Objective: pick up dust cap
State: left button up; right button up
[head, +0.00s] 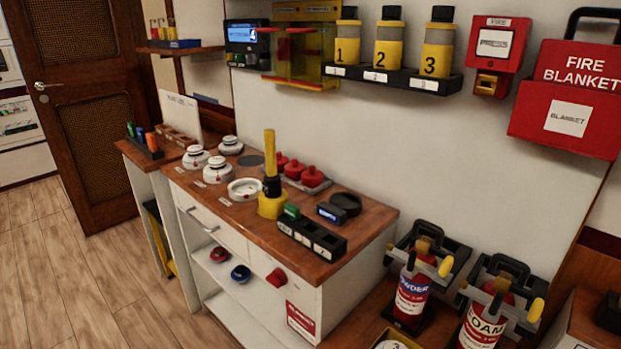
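No label marks a dust cap, so I cannot tell for sure which object it is. Several red domed pieces (294,169) sit in a row at the back of the wooden counter (345,246). A black round piece (346,203) lies near the counter's right end. Neither of my grippers is in the head view.
White detectors (216,170) and a white ring (244,190) stand on the counter's left half. An upright yellow tool (270,152) and a black block row (312,238) occupy the front. Red extinguishers (411,290) stand at lower right. Wooden floor (60,270) is clear at left.

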aim_at(312, 177)
jog(key=i+j, duration=0.35)
jog(key=j, duration=0.25)
jog(key=j+z, duration=0.1)
jog(key=z, duration=0.25)
jog(key=i+j+z, duration=0.1)
jog(key=z, duration=0.2)
jog(key=j+z, duration=0.1)
jog(key=z, duration=0.25)
